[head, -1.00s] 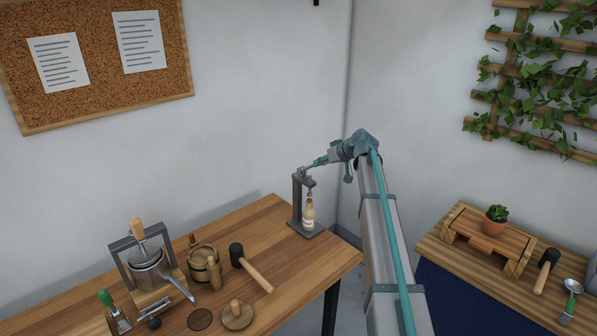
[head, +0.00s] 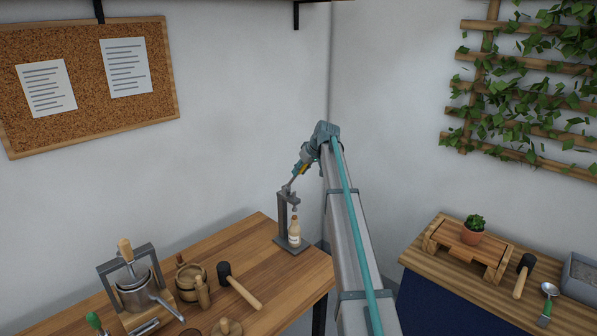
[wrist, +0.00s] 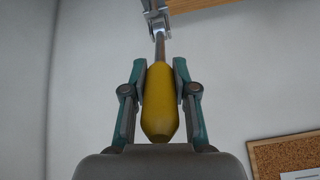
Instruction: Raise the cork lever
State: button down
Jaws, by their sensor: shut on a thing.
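The cork lever is a grey metal rod with a yellow handle (wrist: 160,102), seen large in the wrist view. My gripper (wrist: 160,95) is shut on this handle, one teal finger on each side. In the head view my gripper (head: 301,168) is above the grey corking stand (head: 282,218), and the lever slants steeply up from the stand's top to it. A small labelled bottle (head: 295,233) stands upright on the stand's base, under the press head. Whether a cork is seated in its neck is too small to tell.
The wooden bench (head: 262,236) also holds a dark-headed mallet (head: 240,287), a small wooden barrel (head: 190,280) and a metal press (head: 133,285). A second bench (head: 425,262) with a potted plant (head: 473,228) is at right. The wall is close behind the stand.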

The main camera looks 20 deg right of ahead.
jog(key=c, duration=0.9)
grip_release()
jog(key=shift+w+r, duration=0.1)
jog(key=v, duration=1.2)
